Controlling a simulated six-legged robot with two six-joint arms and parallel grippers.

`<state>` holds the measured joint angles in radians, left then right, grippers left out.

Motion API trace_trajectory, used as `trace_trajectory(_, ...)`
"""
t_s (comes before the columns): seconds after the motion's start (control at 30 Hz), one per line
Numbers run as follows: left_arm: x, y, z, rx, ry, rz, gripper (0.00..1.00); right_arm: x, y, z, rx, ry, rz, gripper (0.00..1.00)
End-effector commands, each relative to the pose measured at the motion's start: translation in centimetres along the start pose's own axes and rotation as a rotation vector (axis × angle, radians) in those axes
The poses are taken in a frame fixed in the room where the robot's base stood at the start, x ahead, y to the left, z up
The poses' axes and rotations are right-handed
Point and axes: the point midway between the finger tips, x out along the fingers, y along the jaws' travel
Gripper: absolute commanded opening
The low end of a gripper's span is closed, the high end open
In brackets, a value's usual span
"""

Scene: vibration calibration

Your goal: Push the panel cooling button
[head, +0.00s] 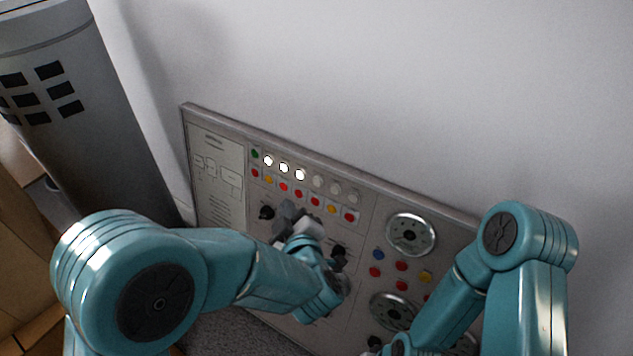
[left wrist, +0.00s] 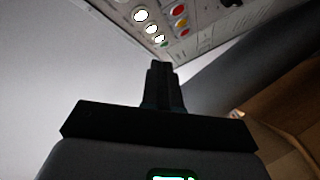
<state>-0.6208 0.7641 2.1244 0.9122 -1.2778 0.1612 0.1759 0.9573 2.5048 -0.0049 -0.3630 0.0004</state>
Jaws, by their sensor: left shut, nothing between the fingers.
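The grey control panel (head: 225,215) leans against the wall in the head view. Its upper rows hold a green button (head: 255,153), three lit white lights (head: 284,167) and several red and yellow buttons, one of them a red button (head: 349,217). Labels are too small to read, so I cannot tell which is the cooling button. My left gripper (head: 287,214) is shut and empty in front of the panel, just below the button rows. In the left wrist view its closed fingers (left wrist: 160,75) point toward the panel (left wrist: 205,14). Contact cannot be told.
Round metal dials (head: 411,235) and more coloured buttons (head: 401,266) sit on the panel's right part, partly behind my right arm. Black knobs (head: 267,212) flank my left gripper. A grey cylinder (head: 75,110) stands at the left. The wall above is bare.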

Motion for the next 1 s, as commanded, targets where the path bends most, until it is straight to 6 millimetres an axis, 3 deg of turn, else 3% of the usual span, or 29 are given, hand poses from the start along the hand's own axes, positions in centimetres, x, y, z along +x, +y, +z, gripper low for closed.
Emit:
trace_trajectory(0.5,4.8,3.4,3.5,-0.001,0.001,-0.001,0.0,-0.3,-0.1,0.0,0.0,0.0,0.0,0.66)
trace_trajectory(1.0,5.6,4.0,4.0,0.0,0.001,-0.001,0.0,-0.2,-0.1,0.0,0.0,0.0,0.0,0.66)
